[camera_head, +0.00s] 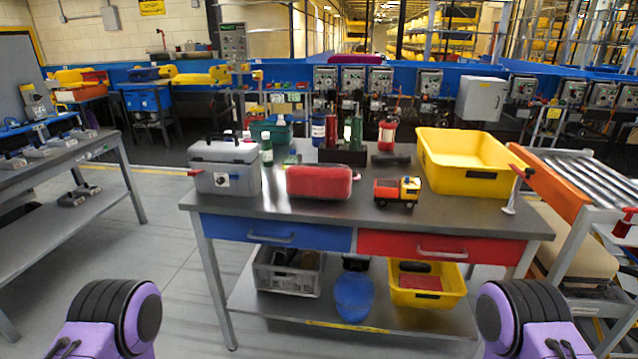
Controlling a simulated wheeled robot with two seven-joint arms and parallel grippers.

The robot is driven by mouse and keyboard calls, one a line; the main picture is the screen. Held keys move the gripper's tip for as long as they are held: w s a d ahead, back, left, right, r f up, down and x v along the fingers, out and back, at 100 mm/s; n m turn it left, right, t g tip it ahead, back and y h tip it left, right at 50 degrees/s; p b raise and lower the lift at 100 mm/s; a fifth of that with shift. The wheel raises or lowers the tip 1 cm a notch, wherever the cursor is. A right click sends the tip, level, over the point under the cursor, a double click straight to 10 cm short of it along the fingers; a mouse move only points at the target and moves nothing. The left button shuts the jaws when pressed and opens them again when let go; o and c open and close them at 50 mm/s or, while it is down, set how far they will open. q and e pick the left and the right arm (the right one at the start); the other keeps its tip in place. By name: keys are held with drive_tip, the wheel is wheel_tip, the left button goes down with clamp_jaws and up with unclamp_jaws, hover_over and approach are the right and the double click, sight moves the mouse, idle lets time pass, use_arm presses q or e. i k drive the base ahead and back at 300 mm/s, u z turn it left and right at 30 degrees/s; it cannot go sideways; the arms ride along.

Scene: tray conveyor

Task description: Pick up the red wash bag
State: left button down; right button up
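The red wash bag (319,181) lies on the grey workbench top (300,211), near its front edge and left of the middle. It is a rounded, oblong red pouch. A grey toolbox stands to its left and a toy truck to its right, both apart from it. Parts of my two purple and black arms show at the bottom left and bottom right corners, well short of the bench. Neither of my grippers is in view.
A grey toolbox (224,168), a toy truck (397,192) and a yellow bin (468,178) stand on the bench. Several bottles stand behind the bag. A roller conveyor (590,180) is at the right. Open floor lies left of the bench.

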sight(314, 181)
drive_tip(key=z, duration=0.05)
drive_tip(key=k, duration=0.5)
drive_tip(key=z, duration=0.15)
drive_tip(key=i, duration=1.05)
drive_tip(key=u, duration=0.4)
drive_tip(key=k, duration=0.6)
drive_tip(key=u, duration=0.45)
drive_tip(key=i, duration=1.35)
drive_tip(key=z, duration=0.75)
